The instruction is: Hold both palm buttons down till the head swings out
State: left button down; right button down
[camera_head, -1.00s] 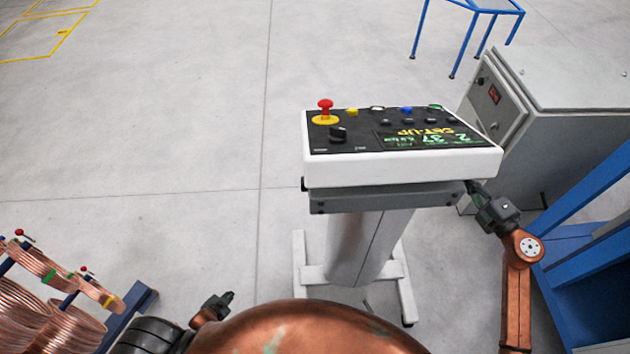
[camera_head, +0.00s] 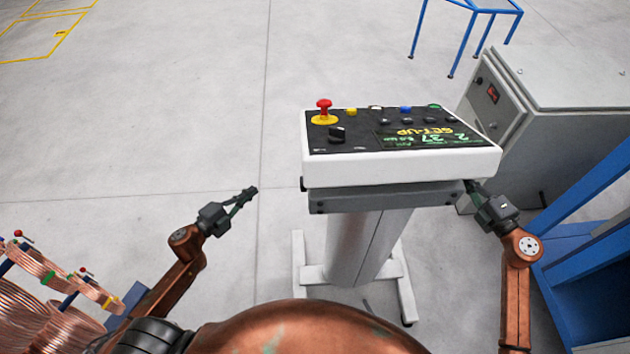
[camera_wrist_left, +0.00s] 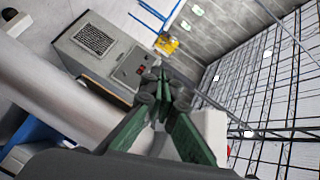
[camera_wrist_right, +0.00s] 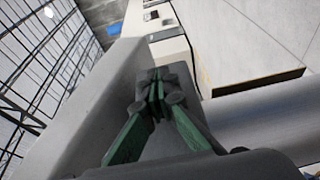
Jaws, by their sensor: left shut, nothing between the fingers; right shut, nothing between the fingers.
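The white control console (camera_head: 400,168) stands on a grey pedestal ahead of me, its display reading SET-UP. A small dark knob (camera_head: 303,185), perhaps one palm button, sticks out at the left end of the grey bar under the console. The right end of the bar is covered by my right gripper (camera_head: 470,187), so I cannot make out a button there. That gripper is shut and empty, its tips close against the bar's end; contact is unclear. My left gripper (camera_head: 252,191) is shut and empty, pointing toward the knob, with a clear gap. The head is not identifiable.
A red mushroom button (camera_head: 324,106) sits on the console top. A grey cabinet (camera_head: 560,95) and blue frame (camera_head: 590,190) stand at the right. Copper coils (camera_head: 45,300) are at the lower left. The floor left of the pedestal (camera_head: 365,245) is free.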

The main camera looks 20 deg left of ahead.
pick_arm(q)
jog(key=s+d+r+m+g+h, duration=0.1)
jog(key=s+d+r+m+h, duration=0.2)
jog(key=d+r, duration=0.35)
jog(key=s+d+r+m+g+h, duration=0.1)
jog(key=d+r+m+h, duration=0.2)
jog(key=d+r+m, duration=0.35)
jog(key=shift+n, duration=0.85)
jog(key=shift+w+d+r, duration=0.45)
jog(key=shift+w+d, duration=0.2)
jog(key=shift+d, duration=0.2)
jog(key=shift+w+d+r, duration=0.4)
jog(key=shift+w+d, duration=0.2)
jog(key=shift+d, duration=0.25)
